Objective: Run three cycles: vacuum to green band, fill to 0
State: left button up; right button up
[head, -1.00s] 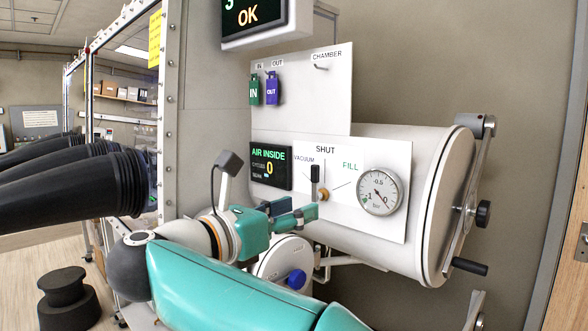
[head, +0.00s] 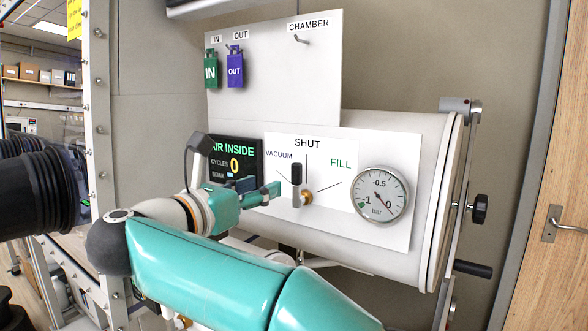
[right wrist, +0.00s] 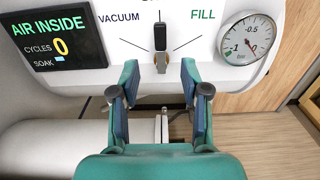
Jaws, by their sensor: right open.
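The valve's black lever (head: 296,180) stands upright on its brass hub (head: 307,198), under the word SHUT, between the VACUUM and FILL marks. The gauge (head: 379,194) has its needle near 0; its green band lies by -1. The display (head: 235,160) reads AIR INSIDE, cycles 0, with a SOAK line. My right gripper (head: 268,194) is open and empty, just left of the lever in the head view. In the right wrist view its fingers (right wrist: 159,72) are spread on either side below the lever (right wrist: 160,38), apart from it. My left gripper is out of view.
A green IN tag (head: 210,70) and a purple OUT tag (head: 235,70) hang above. The white chamber cylinder (head: 432,170) has a door with a clamp bar and black knobs at right. A black glove sleeve (head: 40,195) juts in at left.

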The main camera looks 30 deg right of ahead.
aim_at(294, 173)
jog(key=p+x, duration=0.3)
jog(key=x, duration=0.9)
jog(key=shift+w, duration=0.1)
grip_shut()
